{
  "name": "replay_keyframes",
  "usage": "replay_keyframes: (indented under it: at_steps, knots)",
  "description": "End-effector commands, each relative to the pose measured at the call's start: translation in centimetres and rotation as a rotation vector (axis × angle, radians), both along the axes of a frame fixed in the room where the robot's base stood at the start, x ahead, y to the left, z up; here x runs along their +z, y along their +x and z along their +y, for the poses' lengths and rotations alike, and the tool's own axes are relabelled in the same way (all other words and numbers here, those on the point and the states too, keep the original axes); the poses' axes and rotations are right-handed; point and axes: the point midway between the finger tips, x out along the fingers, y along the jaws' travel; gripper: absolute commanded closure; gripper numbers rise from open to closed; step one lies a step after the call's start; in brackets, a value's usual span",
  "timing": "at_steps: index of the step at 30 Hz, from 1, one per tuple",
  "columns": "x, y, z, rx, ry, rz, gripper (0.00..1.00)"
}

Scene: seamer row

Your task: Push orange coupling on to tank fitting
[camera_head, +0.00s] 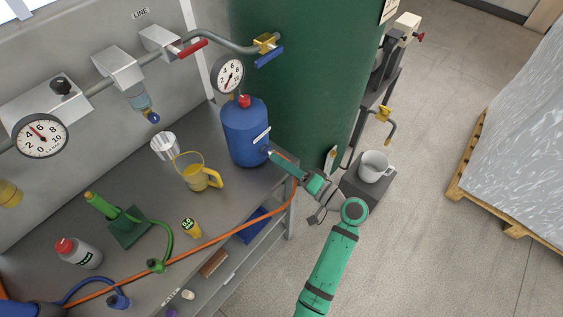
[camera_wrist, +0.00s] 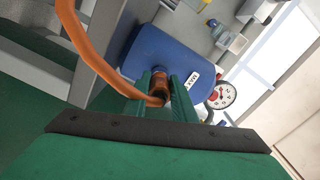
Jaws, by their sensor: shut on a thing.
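The blue tank (camera_head: 246,135) stands upright at the right end of the bench, with a gauge and a red knob on top. Its fitting (camera_head: 266,150) is a small pale stub low on its right side. My gripper (camera_head: 272,156) reaches in from the right, its tips close to that side. In the wrist view, my green fingers (camera_wrist: 169,82) are shut on the orange coupling (camera_wrist: 160,79), which points at the blue tank wall (camera_wrist: 165,52). The coupling hides the fitting there, so I cannot tell whether it is seated. The orange hose (camera_wrist: 88,52) loops from behind it.
The orange hose (camera_head: 237,224) runs along the bench's front edge. A green column (camera_head: 300,80) is behind; a white mug (camera_head: 374,166) sits on a grey box at right.

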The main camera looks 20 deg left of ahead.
Motion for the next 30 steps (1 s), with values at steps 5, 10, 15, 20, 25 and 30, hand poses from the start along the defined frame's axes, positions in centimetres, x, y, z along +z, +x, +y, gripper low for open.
replay_keyframes:
  at_steps: [5,10,15,20,25,30]
  knots:
    - [0.02,0.01,0.01,0.000,0.000,0.000,0.96]
    - [0.04,-0.01,0.02,0.000,0.000,0.000,0.96]
    - [0.03,0.00,0.00,0.000,0.000,0.000,0.96]
    - [0.03,0.02,0.09,0.000,0.000,0.000,0.96]
    - [0.04,0.11,0.35,0.000,0.001,0.000,0.96]
    - [0.03,0.21,0.65,0.001,0.001,0.000,0.96]
